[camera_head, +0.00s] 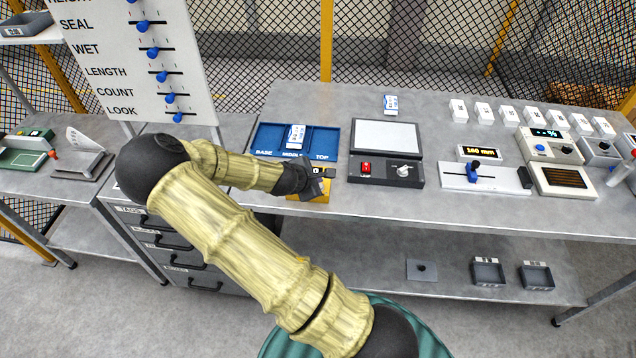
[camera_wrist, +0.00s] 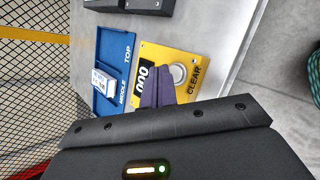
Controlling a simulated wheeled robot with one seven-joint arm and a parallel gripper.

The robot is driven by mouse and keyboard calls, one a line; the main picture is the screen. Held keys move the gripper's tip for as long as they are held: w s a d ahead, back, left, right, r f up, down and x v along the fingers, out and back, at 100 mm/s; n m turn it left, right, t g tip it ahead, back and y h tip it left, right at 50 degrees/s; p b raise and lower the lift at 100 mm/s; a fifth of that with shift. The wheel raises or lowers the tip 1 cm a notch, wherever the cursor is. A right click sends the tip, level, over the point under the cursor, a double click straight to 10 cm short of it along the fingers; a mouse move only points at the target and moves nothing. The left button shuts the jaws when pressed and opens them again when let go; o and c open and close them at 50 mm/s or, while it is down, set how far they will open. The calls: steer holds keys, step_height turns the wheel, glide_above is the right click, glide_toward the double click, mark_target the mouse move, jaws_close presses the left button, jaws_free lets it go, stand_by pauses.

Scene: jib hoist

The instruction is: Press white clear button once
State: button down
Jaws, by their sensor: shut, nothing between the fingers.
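The yellow counter box (camera_wrist: 185,53) lies on the bench and carries a display (camera_wrist: 142,84) reading 000. Its round white button (camera_wrist: 179,73) is beside the word CLEAR. In the wrist view my gripper (camera_wrist: 160,93) is shut and empty, with its fingertips over the box between the display and the button. Whether they touch the box cannot be told. In the head view my gripper (camera_head: 322,179) covers most of the yellow box (camera_head: 318,195), and the button is hidden there.
A blue tray (camera_head: 268,138) marked BASE, MIDDLE and TOP holds a white block (camera_head: 296,136) just behind the box. A dark lamp unit (camera_head: 385,175) with a red switch stands to the right. A slider panel (camera_head: 475,178) is further right. Bare bench lies between them.

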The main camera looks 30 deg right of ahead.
steer(key=shift+r, duration=0.1)
step_height(320, 180, up, 5)
steer(key=p, duration=0.4)
stand_by(0.4)
stand_by(0.8)
steer(key=s+a+r+m+g+y, duration=0.1)
steer(key=s+a+r+m+y, duration=0.3)
steer(key=s+a+r+m, duration=0.3)
steer(key=s+a+r+m+g+y, duration=0.1)
steer(key=s+a+r+m+y, duration=0.2)
steer(key=s+a+r+m, duration=0.3)
steer(key=s+a+m, duration=0.1)
steer(key=s+m, duration=0.1)
steer(key=s, duration=0.3)
steer(key=shift+a+r+y, duration=0.2)
steer(key=shift+r+y, duration=0.15)
steer(key=shift+y, duration=0.05)
